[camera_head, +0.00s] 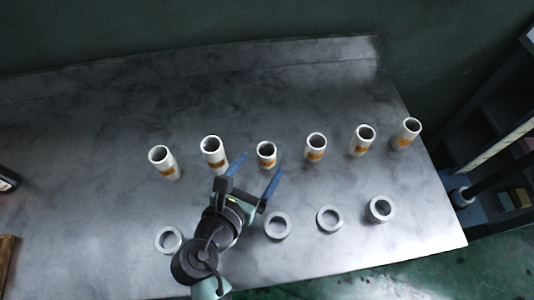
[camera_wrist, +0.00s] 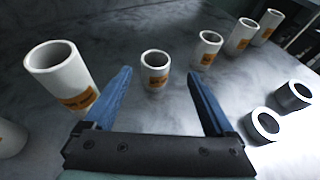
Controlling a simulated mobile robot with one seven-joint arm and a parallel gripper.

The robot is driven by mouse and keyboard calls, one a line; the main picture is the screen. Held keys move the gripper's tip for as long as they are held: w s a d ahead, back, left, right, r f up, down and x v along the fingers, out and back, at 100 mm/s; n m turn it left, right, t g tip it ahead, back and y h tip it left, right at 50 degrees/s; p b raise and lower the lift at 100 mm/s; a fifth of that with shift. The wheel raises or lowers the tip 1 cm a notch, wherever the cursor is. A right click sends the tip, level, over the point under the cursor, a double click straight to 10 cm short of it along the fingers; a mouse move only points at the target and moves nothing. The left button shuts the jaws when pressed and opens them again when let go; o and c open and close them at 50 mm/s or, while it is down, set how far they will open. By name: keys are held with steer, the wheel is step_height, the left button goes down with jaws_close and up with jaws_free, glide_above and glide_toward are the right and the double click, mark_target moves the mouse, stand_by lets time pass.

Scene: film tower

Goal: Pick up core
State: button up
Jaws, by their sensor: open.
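Several white hollow cores with orange labels stand upright in a row across the metal table. In the head view my gripper (camera_head: 258,178) is open, with its blue fingers pointing toward the third core from the left (camera_head: 266,155). In the wrist view that core (camera_wrist: 155,72) stands beyond the fingertips, roughly centred between them and apart from them. My gripper (camera_wrist: 160,85) holds nothing. The second core from the left (camera_head: 214,154) stands close to the left finger; a large core (camera_wrist: 62,78) shows left of that finger in the wrist view.
Several short grey rings lie nearer the front edge, including one (camera_head: 278,226) right of my arm and one (camera_head: 169,240) left of it. Other cores (camera_head: 316,147) stand to the right. The metal table (camera_head: 90,120) is clear behind the row. A dark shelf (camera_head: 490,130) stands at the right.

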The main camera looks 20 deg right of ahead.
mark_target(270, 147)
steer(key=x, duration=0.4)
steer(key=b+x, duration=0.1)
steer(key=x, duration=0.4)
steer(key=shift+w+a, duration=0.1)
steer(key=shift+w, duration=0.3)
jaws_close()
